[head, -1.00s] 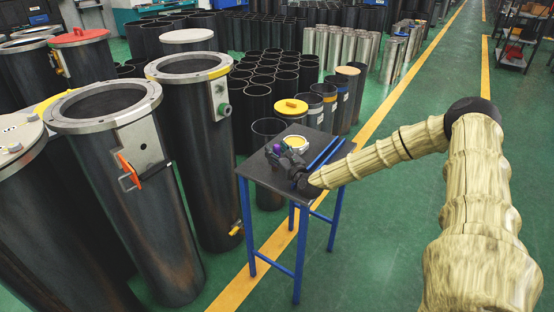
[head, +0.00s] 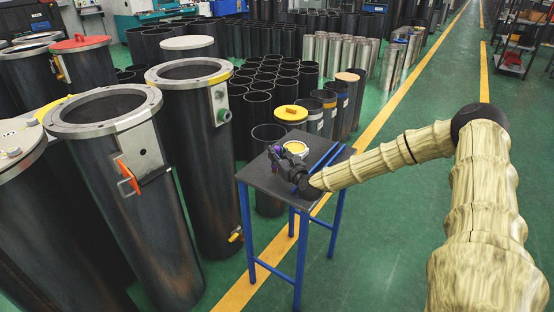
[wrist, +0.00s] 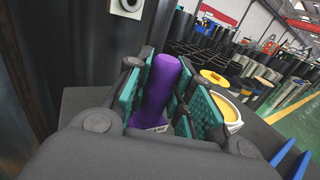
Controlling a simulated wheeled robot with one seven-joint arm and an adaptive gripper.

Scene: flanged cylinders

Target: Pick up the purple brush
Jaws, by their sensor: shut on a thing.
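The purple brush (wrist: 161,84) stands out as a purple upright body between the two teal finger pads of my gripper (wrist: 160,105) in the wrist view. The pads press on it from both sides, so my gripper is shut on it. In the head view my gripper (head: 277,158) is over the left part of the small dark table (head: 262,180). Only a small purple bit of the brush (head: 279,149) shows there. The brush's lower end is hidden in the wrist view, and I cannot tell whether it touches the table.
A round container with a yellow top (head: 296,147) stands on the table just right of my gripper. Blue bars (head: 327,157) lie along the table's right side. Tall flanged cylinders (head: 195,150) stand close on the left. Open green floor (head: 400,240) lies to the right.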

